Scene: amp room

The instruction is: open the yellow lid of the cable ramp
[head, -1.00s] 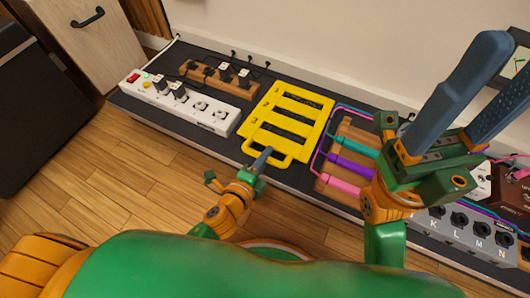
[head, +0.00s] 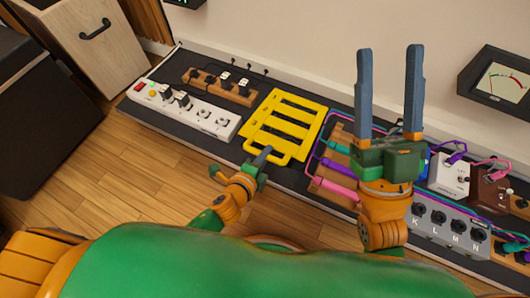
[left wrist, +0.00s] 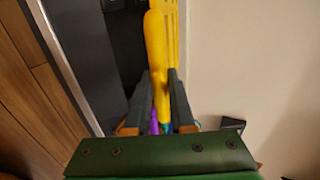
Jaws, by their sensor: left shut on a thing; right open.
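The yellow lid (head: 284,122) of the cable ramp is a slotted panel on the dark board, with a handle loop at its near edge. My left gripper (head: 262,157) is at that handle and shut on it. In the left wrist view the yellow handle (left wrist: 158,50) runs between the two fingers (left wrist: 161,98). The lid looks roughly flat in the head view; its exact tilt is hard to tell. My right gripper (head: 390,95) is open and empty, raised with both fingers pointing up, to the right of the lid.
A white power strip (head: 185,112) and a wooden block with plugs (head: 222,87) lie left of the lid. A wooden holder with coloured cables (head: 335,165) is close on its right. Pedals (head: 450,175) and a grey box with sockets (head: 450,228) stand further right.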

